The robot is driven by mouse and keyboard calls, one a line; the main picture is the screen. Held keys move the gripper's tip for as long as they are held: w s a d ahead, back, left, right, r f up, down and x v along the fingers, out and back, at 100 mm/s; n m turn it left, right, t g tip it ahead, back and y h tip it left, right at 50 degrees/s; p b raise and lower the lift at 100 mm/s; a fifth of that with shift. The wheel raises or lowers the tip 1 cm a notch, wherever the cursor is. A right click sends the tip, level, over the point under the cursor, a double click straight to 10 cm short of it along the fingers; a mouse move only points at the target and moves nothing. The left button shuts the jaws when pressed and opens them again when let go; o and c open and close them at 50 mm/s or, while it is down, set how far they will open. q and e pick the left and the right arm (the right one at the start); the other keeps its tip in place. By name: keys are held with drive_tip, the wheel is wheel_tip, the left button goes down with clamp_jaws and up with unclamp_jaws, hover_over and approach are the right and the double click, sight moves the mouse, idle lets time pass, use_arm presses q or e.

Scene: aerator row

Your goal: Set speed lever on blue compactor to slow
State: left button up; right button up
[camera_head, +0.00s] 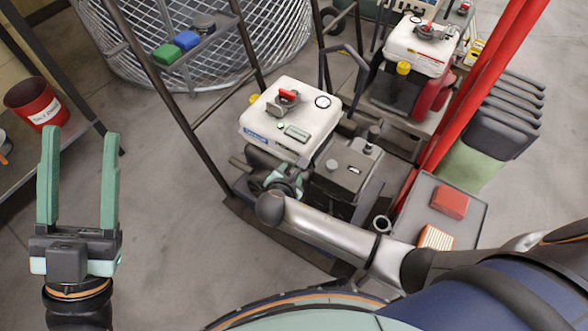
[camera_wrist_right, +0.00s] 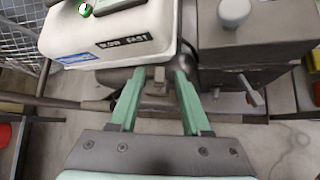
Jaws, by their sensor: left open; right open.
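The near compactor (camera_head: 270,140) has a white tank with a blue label and a red cap on top. In the right wrist view, a dark plate (camera_wrist_right: 125,43) on the tank reads SLOW and FAST. A small grey lever tab (camera_wrist_right: 157,74) stands below the plate. My right gripper (camera_wrist_right: 160,80) is open, with one green finger on either side of the tab and gaps visible at both sides. In the head view, its green fingers show partly below the tank, largely hidden by machine and arm. My left gripper (camera_head: 80,150) is open and empty over the floor at left.
A second compactor (camera_head: 420,50) with a white tank and red body stands behind. A red bar (camera_head: 480,80) crosses at right. A grey tray (camera_head: 472,215) holds a red box (camera_head: 450,202). A red bucket (camera_head: 38,103) is at far left. Dark frame bars flank the near compactor.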

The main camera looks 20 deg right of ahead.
use_arm(q)
drive_tip(key=shift+s+d+r+m+h, duration=0.2)
drive_tip(key=shift+s+r+m+h, duration=0.1)
drive_tip(key=shift+r+m+h, duration=0.15)
drive_tip(key=shift+s+d+r+m+h, duration=0.2)
drive_tip(key=shift+s+r+m+h, duration=0.15)
drive_tip(key=shift+m+h, duration=0.15)
use_arm(e)
drive_tip(key=shift+w+f, duration=0.2)
drive_tip(key=shift+d, duration=0.1)
clamp_jaws()
idle(0.5)
